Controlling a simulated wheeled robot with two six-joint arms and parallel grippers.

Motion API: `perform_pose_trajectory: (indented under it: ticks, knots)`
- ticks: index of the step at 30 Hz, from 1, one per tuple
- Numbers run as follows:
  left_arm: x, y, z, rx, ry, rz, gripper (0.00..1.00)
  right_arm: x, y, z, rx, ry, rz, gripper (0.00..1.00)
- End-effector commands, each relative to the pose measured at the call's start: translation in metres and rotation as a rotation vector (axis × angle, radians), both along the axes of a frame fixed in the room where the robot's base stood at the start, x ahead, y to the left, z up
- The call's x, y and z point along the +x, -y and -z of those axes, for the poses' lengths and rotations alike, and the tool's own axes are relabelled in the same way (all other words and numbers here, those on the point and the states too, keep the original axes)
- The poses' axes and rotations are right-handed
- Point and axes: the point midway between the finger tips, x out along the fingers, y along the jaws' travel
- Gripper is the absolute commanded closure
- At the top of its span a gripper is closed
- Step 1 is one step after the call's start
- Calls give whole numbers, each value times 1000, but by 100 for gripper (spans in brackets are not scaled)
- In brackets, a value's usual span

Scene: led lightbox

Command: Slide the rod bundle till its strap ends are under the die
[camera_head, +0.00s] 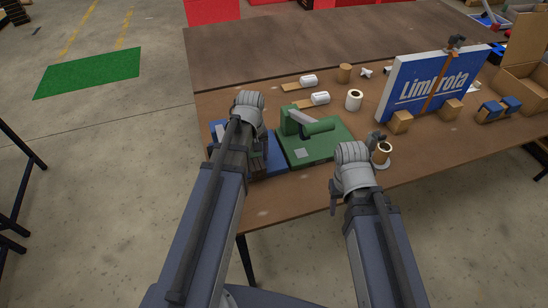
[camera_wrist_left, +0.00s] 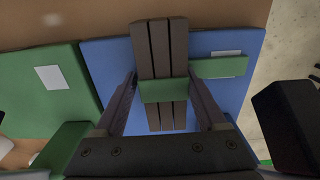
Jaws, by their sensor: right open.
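The rod bundle (camera_wrist_left: 162,45), several dark grey rods side by side with a green strap (camera_wrist_left: 164,90) around them, lies on a blue base in the left wrist view. My left gripper (camera_wrist_left: 162,76) has one finger on each side of it near the strap; I cannot tell whether they press on it. A flat green strip (camera_wrist_left: 220,67) sticks out right of the bundle. In the head view, my left arm largely hides the bundle. The green press (camera_head: 314,128), with a handle and a pale bar, stands just right of it; its die is not distinguishable. My right gripper (camera_head: 378,140) is open.
A tan roll on a white disc (camera_head: 384,163) is close to my right gripper. A blue lettered panel (camera_head: 430,84) stands on wooden blocks behind. White rolls (camera_head: 320,98) lie beyond the press. A cardboard box (camera_head: 522,85) is at far right.

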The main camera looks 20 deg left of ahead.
Motion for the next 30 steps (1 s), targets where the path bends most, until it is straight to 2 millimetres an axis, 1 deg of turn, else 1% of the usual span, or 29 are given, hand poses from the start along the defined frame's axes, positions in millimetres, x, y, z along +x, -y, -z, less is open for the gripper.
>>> perform_pose_trajectory:
  ticks: [1, 5, 6, 13, 17, 20, 30]
  knots:
    - [6, -3, 3, 6, 13, 3, 19, 0, 0, 3, 0, 0, 0, 50]
    - [6, -3, 3, 6, 13, 5, 4, 0, 0, 3, 0, 0, 0, 50]
    - [6, -3, 3, 6, 13, 5, 3, 0, 0, 3, 0, 0, 0, 50]
    - [5, -4, 3, 8, 13, 6, 3, 0, 0, 3, 0, 0, 0, 50]
    - [-2, -9, 3, 9, 12, 5, 3, 0, 0, 3, 0, 0, 0, 50]
    - [-2, 4, 3, 8, 13, 9, 3, 0, 0, 3, 0, 0, 0, 50]
    - [34, 65, 3, -5, 13, 13, 3, 0, 0, 3, 0, 0, 0, 50]
